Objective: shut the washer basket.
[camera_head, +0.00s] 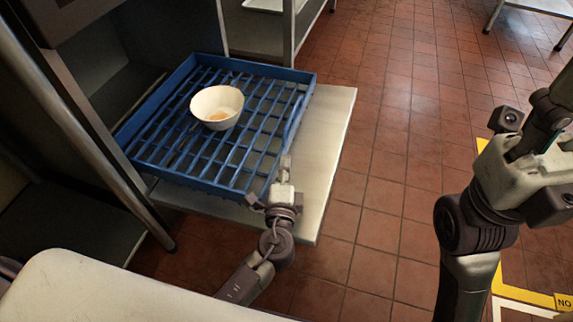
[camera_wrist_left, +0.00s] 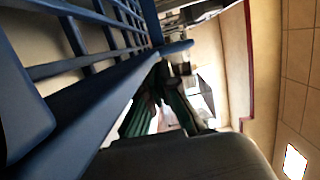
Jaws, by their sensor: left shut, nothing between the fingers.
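The blue washer basket (camera_head: 180,172) is a slatted rack on a pale board (camera_head: 325,150). It sticks out of the dark washer opening on the left, clear of it for most of its length. A white bowl (camera_head: 215,103) with a brownish patch inside stands in it. My left gripper (camera_head: 286,166) is shut and empty at the basket's near right edge; touching cannot be told. In the left wrist view the basket's blue rim (camera_wrist_left: 95,105) and bars fill the left side, very close. My right gripper (camera_head: 552,112) is partly cut off at the right edge.
A metal post (camera_head: 85,135) stands at the left of the opening. A pale surface (camera_head: 120,295) fills the near left corner. A metal-legged table (camera_head: 288,30) stands behind. Red tiled floor (camera_head: 395,130) is free to the right, with yellow floor marking (camera_head: 535,297).

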